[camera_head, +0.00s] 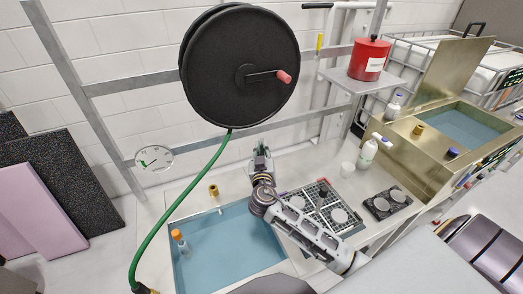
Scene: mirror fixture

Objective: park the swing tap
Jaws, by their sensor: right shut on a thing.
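A small brass fitting (213,190) stands at the back edge of the blue basin (222,245), and a short pale piece shows just in front of it. I cannot tell whether this is the swing tap. My right gripper (261,152) is behind the basin, to the right of the brass fitting and apart from it in the picture. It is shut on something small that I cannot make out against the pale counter. My left gripper is not in view.
A black hose reel (240,66) hangs above, its green hose (168,215) running down left of the basin. A rack (325,205), white cup (347,169) and bottles (369,152) are to the right.

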